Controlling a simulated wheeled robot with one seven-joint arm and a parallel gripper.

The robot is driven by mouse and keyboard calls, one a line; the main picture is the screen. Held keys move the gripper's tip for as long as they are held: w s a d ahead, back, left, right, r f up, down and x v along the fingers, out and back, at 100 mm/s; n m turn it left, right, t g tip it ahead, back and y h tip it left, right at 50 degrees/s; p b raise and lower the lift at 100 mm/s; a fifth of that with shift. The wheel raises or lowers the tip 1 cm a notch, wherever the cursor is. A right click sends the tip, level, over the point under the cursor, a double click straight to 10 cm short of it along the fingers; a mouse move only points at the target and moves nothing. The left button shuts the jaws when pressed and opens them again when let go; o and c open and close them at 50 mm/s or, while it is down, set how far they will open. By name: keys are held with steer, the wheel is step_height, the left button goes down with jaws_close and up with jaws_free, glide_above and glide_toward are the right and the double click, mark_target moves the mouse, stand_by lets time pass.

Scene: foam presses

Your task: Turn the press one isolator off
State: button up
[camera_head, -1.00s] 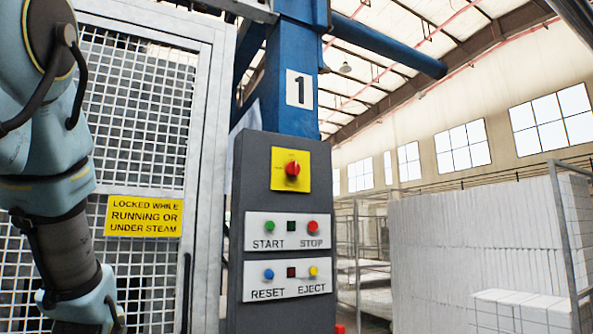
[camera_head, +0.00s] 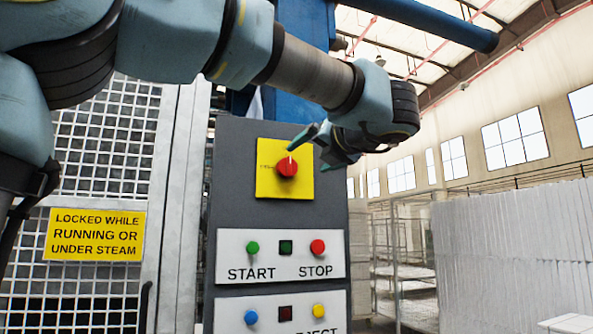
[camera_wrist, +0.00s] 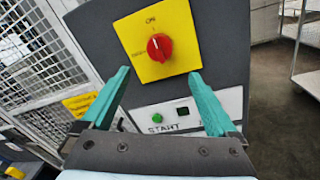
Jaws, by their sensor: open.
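The press one isolator is a red rotary knob (camera_head: 287,167) on a yellow square plate (camera_head: 268,190), high on the grey control panel (camera_head: 232,150). Its white pointer mark is at the top of the knob. In the wrist view the knob (camera_wrist: 160,47) lies ahead of the fingertips, with "ON" printed above it. My gripper (camera_head: 313,147) is beside the plate's upper right corner in the head view, apart from the knob. In the wrist view my gripper (camera_wrist: 158,80) has its two teal fingers spread wide with nothing between them.
Below are START (camera_head: 252,247) and STOP (camera_head: 317,247) buttons, then a row with blue (camera_head: 251,317) and yellow (camera_head: 319,312) buttons. A mesh guard door (camera_head: 105,140) with a yellow warning sign (camera_head: 94,234) stands left. White foam blocks (camera_head: 510,260) stand right.

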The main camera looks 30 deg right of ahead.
mark_target(290, 167)
steer(key=w+p, duration=0.1)
steer(key=w, duration=0.4)
steer(key=w+p, duration=0.2)
steer(key=w, duration=0.3)
steer(key=shift+w+d+r, duration=0.15)
steer(key=shift+w, duration=0.2)
steer(key=c, duration=1.4)
